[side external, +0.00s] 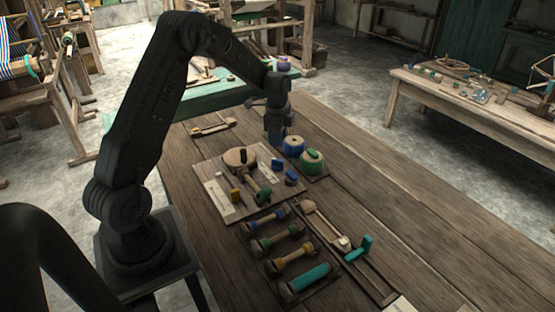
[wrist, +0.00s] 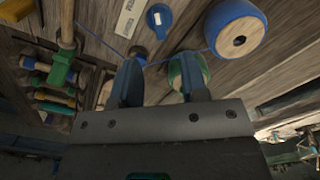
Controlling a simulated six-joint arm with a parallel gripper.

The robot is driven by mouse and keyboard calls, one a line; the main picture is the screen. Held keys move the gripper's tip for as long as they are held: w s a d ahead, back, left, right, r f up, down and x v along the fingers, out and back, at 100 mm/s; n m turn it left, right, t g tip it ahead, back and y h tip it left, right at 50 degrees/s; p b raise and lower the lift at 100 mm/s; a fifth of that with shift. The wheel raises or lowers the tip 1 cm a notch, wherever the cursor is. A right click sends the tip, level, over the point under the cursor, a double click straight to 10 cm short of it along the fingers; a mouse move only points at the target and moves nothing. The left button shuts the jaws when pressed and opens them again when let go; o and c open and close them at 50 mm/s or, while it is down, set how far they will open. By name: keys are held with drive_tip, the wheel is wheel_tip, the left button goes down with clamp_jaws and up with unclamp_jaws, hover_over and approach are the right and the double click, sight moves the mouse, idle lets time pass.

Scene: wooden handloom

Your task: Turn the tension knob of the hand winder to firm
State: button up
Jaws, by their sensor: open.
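The hand winder (side external: 213,190) is a pale board with a round wooden part and a yellow and green crank piece, on the table in the side view. A blue knob (side external: 291,176) at its right edge looks like the tension knob. In the wrist view, a blue round knob (wrist: 159,17) with a white mark lies beyond my fingertips, beside a pale label strip (wrist: 130,17). I cannot read its setting. My gripper (side external: 277,140) points down behind the winder, left of the blue yarn cone. Its fingers (wrist: 160,76) are apart and empty, and not touching the knob.
A blue thread runs to the blue cone (wrist: 237,30). Several bobbins (side external: 290,258) and a long wooden tool (side external: 335,240) lie in front. The table's right side is clear.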

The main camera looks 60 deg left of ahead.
sight(278, 160)
wheel_tip(278, 160, down, 9)
idle(0.3)
drive_tip(key=shift+c, duration=0.2)
clamp_jaws()
